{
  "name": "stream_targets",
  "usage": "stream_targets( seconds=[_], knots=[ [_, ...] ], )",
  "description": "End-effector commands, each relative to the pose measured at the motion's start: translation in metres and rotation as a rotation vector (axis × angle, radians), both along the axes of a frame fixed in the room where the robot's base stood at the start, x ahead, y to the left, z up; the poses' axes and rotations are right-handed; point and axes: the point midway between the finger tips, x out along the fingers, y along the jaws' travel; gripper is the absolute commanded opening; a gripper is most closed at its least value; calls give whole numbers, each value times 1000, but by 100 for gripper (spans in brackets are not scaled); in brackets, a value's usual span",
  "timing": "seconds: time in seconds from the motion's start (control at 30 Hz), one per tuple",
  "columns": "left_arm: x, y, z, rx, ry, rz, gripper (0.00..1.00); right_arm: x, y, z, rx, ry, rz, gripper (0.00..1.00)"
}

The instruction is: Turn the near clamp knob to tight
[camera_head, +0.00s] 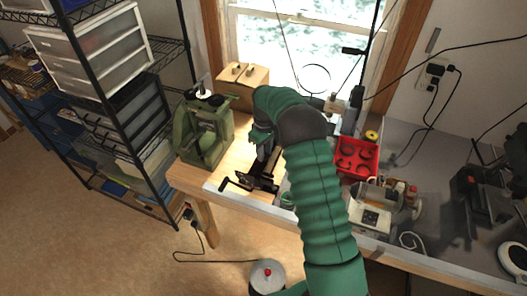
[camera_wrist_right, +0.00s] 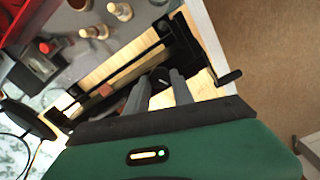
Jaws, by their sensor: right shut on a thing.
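A black clamp frame (camera_head: 250,182) with a side handle lies on the light wooden bench, near its front edge. The same dark frame and its long bar show in the right wrist view (camera_wrist_right: 185,45). A small dark knob (camera_wrist_right: 160,76) with a pale mark sits between the fingertips there. My right gripper (camera_wrist_right: 161,84) is shut on this knob, with one grey finger on each side. In the head view the right gripper (camera_head: 262,163) points down at the clamp, and my green arm and wrist hide part of it. The knob cannot be made out in the head view. My left gripper is not in view.
A green machine (camera_head: 204,130) stands left of the clamp, with a wooden box (camera_head: 242,86) behind. A red tray (camera_head: 357,156) with dark rings lies right of my arm. A wire shelf (camera_head: 108,90) stands at left. The bench's front edge is close to the clamp.

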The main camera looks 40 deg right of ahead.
Motion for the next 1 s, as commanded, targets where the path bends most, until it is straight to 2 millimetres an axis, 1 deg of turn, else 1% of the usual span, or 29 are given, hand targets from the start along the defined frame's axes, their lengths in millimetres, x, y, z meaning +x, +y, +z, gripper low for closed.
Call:
stream_targets(
  seconds=[0.03, 0.6, 0.8, 1.0],
  knots=[
    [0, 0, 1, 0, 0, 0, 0, -3, -2, -1, -3, 7, -44, 0],
    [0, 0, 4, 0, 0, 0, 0, -3, 0, -3, -4, 8, -578, 0],
    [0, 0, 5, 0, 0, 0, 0, -4, 0, -4, -4, 10, -734, 0],
    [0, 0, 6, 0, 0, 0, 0, -4, 1, -4, -3, 11, -844, 0]
  ],
)
